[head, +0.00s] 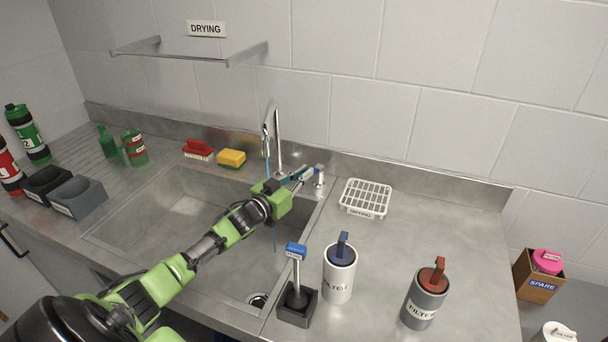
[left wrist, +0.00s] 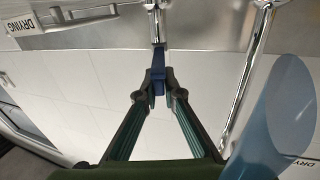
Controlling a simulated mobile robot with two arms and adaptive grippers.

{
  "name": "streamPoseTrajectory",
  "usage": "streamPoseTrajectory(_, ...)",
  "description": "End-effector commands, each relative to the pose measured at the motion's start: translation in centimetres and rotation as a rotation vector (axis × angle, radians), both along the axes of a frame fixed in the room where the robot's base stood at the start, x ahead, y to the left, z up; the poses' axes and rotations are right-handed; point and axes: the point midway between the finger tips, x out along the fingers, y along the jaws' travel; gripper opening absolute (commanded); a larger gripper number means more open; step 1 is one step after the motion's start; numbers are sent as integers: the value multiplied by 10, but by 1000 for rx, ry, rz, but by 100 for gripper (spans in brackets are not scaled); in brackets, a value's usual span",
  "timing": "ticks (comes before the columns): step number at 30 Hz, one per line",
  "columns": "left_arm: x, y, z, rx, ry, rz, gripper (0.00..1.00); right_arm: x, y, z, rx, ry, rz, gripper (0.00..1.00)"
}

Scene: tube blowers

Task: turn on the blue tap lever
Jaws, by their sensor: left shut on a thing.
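The blue tap lever (left wrist: 157,74) shows in the left wrist view, between the fingertips of my left gripper (left wrist: 157,90). The fingers are shut on it. In the head view my left gripper (head: 294,178) reaches over the sink to the lever at the short chrome valve post (head: 319,178); the fingers partly hide the lever there. The tall chrome tap spout (head: 277,140) stands behind the sink. A thin blue water stream (head: 274,238) runs down into the sink, and it shows large and translucent in the left wrist view (left wrist: 275,125). My right gripper is not in view.
The sink (head: 190,205) lies under my left arm. A white drying rack (head: 366,198) is right of the valve. A blue-topped plunger tool (head: 296,255), a white filter canister (head: 339,275) and a grey one (head: 425,305) stand on the counter. A yellow sponge (head: 231,158) lies behind the sink.

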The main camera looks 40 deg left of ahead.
Motion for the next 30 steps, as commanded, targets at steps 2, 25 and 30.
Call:
streamPoseTrajectory(2,0,1,1,0,0,2,21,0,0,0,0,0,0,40)
streamPoseTrajectory(25,-50,3,-3,0,5,1,25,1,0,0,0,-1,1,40)
streamPoseTrajectory(30,-80,5,-2,0,4,1,25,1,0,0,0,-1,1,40)
